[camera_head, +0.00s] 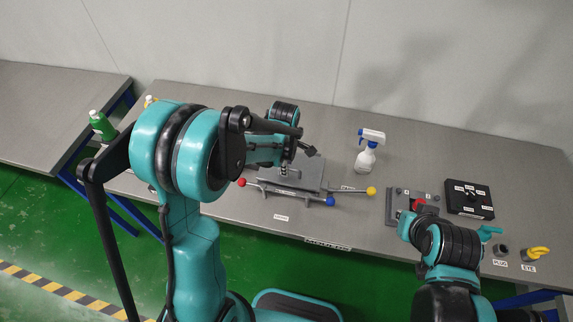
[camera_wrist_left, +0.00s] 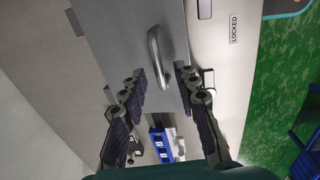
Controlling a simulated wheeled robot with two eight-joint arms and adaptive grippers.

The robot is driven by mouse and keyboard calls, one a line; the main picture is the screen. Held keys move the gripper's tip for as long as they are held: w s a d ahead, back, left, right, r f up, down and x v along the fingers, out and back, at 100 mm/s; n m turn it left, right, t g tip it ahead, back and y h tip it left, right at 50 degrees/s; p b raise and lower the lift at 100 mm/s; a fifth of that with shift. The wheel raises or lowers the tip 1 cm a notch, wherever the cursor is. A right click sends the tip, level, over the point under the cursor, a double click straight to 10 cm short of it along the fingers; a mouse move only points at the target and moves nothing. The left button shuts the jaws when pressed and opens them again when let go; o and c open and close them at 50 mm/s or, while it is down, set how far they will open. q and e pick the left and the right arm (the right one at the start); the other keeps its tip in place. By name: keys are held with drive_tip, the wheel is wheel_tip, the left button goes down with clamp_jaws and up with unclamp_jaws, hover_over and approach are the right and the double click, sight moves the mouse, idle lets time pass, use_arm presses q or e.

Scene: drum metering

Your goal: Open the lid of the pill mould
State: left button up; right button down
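The pill mould is a grey metal plate assembly (camera_head: 312,176) at the middle of the table in the head view. Its flat lid (camera_wrist_left: 110,30) carries a curved metal handle (camera_wrist_left: 160,55) in the left wrist view, and the lid lies flat. In the head view my left gripper (camera_head: 300,150) is partly hidden by my own arm. My right arm is at the lower right; its gripper fingers cannot be made out.
Levers with red (camera_head: 241,182), blue (camera_head: 330,201) and yellow (camera_head: 371,191) knobs flank the mould. A white spray bottle (camera_head: 367,155) stands behind it. A black box (camera_head: 470,200) and a yellow eye piece (camera_head: 538,253) are at the right. A green bottle (camera_head: 102,126) is at the left.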

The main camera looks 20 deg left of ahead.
use_arm(q)
clamp_jaws()
drive_tip(key=shift+w+r, duration=0.1)
